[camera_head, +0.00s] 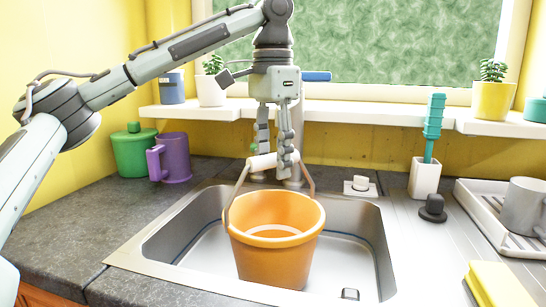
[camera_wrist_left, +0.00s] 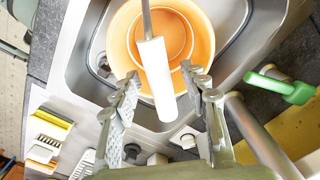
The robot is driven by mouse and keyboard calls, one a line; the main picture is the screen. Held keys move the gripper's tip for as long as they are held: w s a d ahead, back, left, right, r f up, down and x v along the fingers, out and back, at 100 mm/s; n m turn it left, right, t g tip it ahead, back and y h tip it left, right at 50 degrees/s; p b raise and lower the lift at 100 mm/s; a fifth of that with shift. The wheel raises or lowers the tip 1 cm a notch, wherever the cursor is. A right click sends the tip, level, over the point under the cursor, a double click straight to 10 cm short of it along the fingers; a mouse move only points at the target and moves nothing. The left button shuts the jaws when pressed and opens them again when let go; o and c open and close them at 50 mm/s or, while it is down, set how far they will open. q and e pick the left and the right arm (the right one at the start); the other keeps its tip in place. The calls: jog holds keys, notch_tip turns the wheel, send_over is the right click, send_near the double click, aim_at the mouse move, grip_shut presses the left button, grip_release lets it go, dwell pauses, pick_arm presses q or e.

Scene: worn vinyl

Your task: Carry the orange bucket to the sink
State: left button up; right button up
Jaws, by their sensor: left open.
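The orange bucket (camera_head: 274,240) is in the metal sink (camera_head: 345,222), upright, its handle raised. It also shows in the left wrist view (camera_wrist_left: 122,45), seen from above. The bucket's handle has a white grip (camera_head: 262,161); in the left wrist view the grip (camera_wrist_left: 157,80) lies between the finger lines, just beyond or level with the tips. My left gripper (camera_head: 275,150) points down over the bucket with its fingers apart, at the handle grip. In the left wrist view its fingers (camera_wrist_left: 163,85) are spread on either side of the grip. My right gripper is out of view.
A green pot (camera_head: 134,152) and purple mug (camera_head: 172,160) stand left of the sink. A brush in a white holder (camera_head: 425,178), a black stopper (camera_head: 433,208), a dish rack (camera_head: 490,222) with a grey mug (camera_head: 524,207) and a yellow sponge (camera_head: 497,285) are right. A shelf (camera_head: 370,112) runs behind.

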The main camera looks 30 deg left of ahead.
pick_arm(q)
jog(key=shift+r, duration=0.15)
dwell(0.3)
jog(key=shift+r, duration=3.85)
notch_tip(320, 180, up, 12)
